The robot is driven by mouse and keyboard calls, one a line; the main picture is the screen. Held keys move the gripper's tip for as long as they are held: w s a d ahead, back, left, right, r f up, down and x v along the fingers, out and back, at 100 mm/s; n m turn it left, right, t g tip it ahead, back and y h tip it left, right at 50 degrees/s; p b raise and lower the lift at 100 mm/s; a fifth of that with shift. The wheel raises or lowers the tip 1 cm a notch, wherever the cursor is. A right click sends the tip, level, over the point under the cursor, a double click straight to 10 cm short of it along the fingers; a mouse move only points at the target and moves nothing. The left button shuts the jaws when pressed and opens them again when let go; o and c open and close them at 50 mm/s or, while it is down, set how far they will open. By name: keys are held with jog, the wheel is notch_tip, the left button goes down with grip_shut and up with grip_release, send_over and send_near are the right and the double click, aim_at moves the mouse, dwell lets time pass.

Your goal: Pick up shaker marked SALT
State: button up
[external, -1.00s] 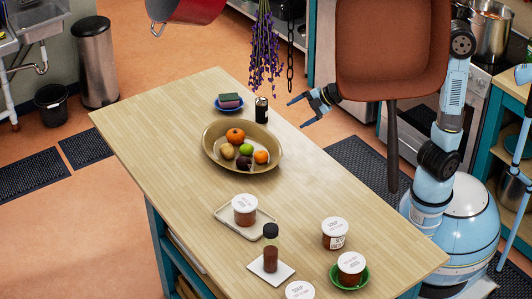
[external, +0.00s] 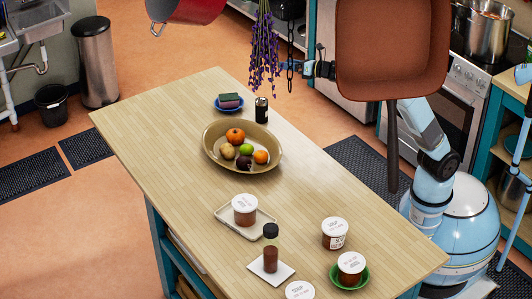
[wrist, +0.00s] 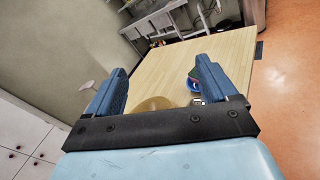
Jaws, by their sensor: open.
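A small dark cylinder with a pale top (external: 261,110) stands upright on the wooden island, just behind the fruit bowl; it may be the shaker, but no SALT marking is readable. In the wrist view a small pale-topped thing (wrist: 197,101) shows low between the fingers, partly hidden by the gripper body. My gripper (external: 292,69) is open and empty, above and to the right of the cylinder in the external view, partly hidden by hanging things. In the wrist view its two blue fingers (wrist: 161,68) are wide apart.
A tan fruit bowl (external: 212,152) and a blue plate (external: 229,108) with a sponge sit close to the cylinder. Hanging lavender (external: 263,55), a chain (external: 290,45) and a large brown pan (external: 390,50) are in the foreground. Lidded tubs and a bottle (external: 270,255) stand nearer. The island's far left is bare.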

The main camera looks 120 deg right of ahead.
jog(key=r+n, duration=0.2)
jog(key=n, duration=0.1)
jog(key=n+t, duration=0.1)
jog(key=n, duration=0.1)
send_near(257, 108)
jog(key=s, duration=0.1)
jog(key=s+f, duration=0.1)
jog(key=s, duration=0.2)
jog(key=shift+s+a+f, duration=0.1)
jog(key=shift+a+f, duration=0.1)
jog(key=shift+a, duration=0.1)
jog(key=shift+d+f, duration=0.1)
jog(key=shift+d, duration=0.05)
jog(key=x, duration=1.3)
jog(key=shift+w, duration=0.5)
jog(key=shift+c, duration=0.3)
jog(key=c, duration=1.1)
